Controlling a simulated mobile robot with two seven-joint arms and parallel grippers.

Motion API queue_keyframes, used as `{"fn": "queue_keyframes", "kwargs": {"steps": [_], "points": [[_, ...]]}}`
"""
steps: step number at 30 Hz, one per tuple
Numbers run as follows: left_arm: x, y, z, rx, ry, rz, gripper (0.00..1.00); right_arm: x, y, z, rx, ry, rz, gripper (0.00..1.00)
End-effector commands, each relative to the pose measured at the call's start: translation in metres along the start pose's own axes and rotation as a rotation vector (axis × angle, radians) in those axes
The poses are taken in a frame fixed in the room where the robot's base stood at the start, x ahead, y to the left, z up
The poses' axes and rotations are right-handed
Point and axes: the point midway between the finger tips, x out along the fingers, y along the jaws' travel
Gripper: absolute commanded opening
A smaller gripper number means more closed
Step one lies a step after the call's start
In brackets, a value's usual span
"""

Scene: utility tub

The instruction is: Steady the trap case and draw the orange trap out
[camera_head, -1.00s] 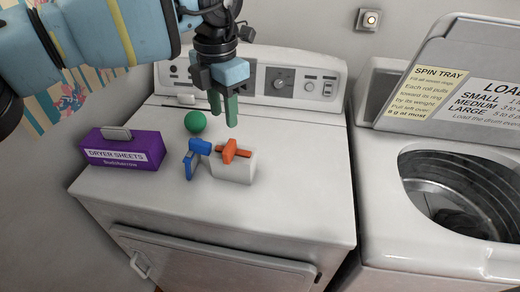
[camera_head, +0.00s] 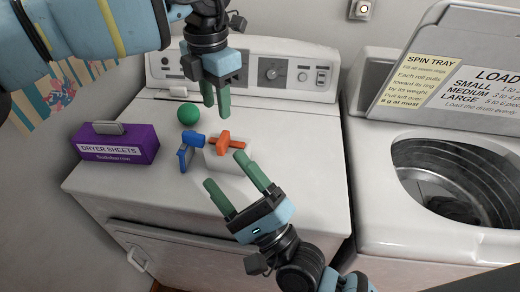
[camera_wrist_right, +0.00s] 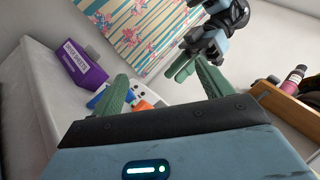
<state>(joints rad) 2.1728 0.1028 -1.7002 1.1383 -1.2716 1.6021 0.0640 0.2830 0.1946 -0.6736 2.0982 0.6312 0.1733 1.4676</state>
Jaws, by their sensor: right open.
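The small white trap case (camera_head: 223,164) stands on the dryer top, with the orange trap (camera_head: 225,143) at its top; the orange trap also shows in the right wrist view (camera_wrist_right: 143,105). A blue trap-like piece (camera_head: 187,150) is just left of the case. My left gripper (camera_head: 216,98) is above and behind the case, fingers down, apart and empty. My right gripper (camera_head: 225,170) is in front of the case, open and empty, fingers pointing towards it. The fingers partly overlap the case in the head view; I cannot tell if they touch it.
A purple dryer sheets box (camera_head: 118,143) is at the left on the dryer top (camera_head: 300,160). A green ball (camera_head: 188,114) lies behind the blue piece. The open washer (camera_head: 440,170) stands at the right. The dryer top right of the case is clear.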

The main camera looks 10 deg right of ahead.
Motion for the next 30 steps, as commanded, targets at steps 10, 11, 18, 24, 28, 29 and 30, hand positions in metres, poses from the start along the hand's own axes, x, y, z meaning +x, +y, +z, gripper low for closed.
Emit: {"fn": "queue_keyframes", "kwargs": {"steps": [10,11,18,24,28,29,30], "points": [[0.000,0.000,0.000,0.000,0.000,0.000,0.36,0.042,-0.102,0.008,0.008,-0.100,-0.305,0.78],[0.000,0.000,0.000,0.000,0.000,0.000,0.36,0.045,-0.104,0.005,0.002,-0.106,-0.293,0.78],[0.000,0.000,0.000,0.000,0.000,0.000,0.36,0.060,-0.076,-0.036,-0.061,-0.105,-0.032,0.78],[0.000,0.000,0.000,0.000,0.000,0.000,0.36,0.056,-0.042,-0.087,-0.126,-0.069,0.271,0.78],[0.000,0.000,0.000,0.000,0.000,0.000,0.36,0.044,-0.027,-0.126,-0.154,-0.034,0.480,0.78],[0.000,0.000,0.000,0.000,0.000,0.000,0.36,0.040,-0.025,-0.135,-0.151,-0.024,0.527,0.78],[0.000,0.000,0.000,0.000,0.000,0.000,0.36,0.035,-0.021,-0.146,-0.138,-0.008,0.591,0.78]]}}
